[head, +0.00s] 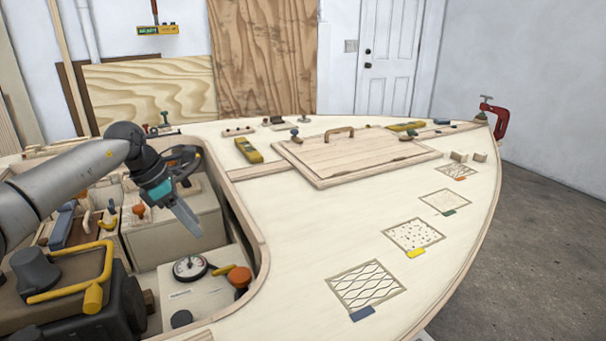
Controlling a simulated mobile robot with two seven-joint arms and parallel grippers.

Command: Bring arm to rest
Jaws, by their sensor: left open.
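My left arm (65,187) comes in from the left, grey with a dark wrist. My left gripper (188,218) points down and to the right above the open cockpit well of the plywood hull. Its jaws are open and nothing shows between them. The fingers overlap each other in this view, so the gap is hard to see. A pale box (165,240) stands in the well behind and below the fingers. My right gripper does not show.
The well holds a round gauge (189,268), an orange knob (239,277) and a dark engine with a yellow handle (70,285). A curved wooden rim (245,215) borders it. On deck are a hatch (350,155), a yellow tool (248,150) and patterned patches. The deck's front middle is clear.

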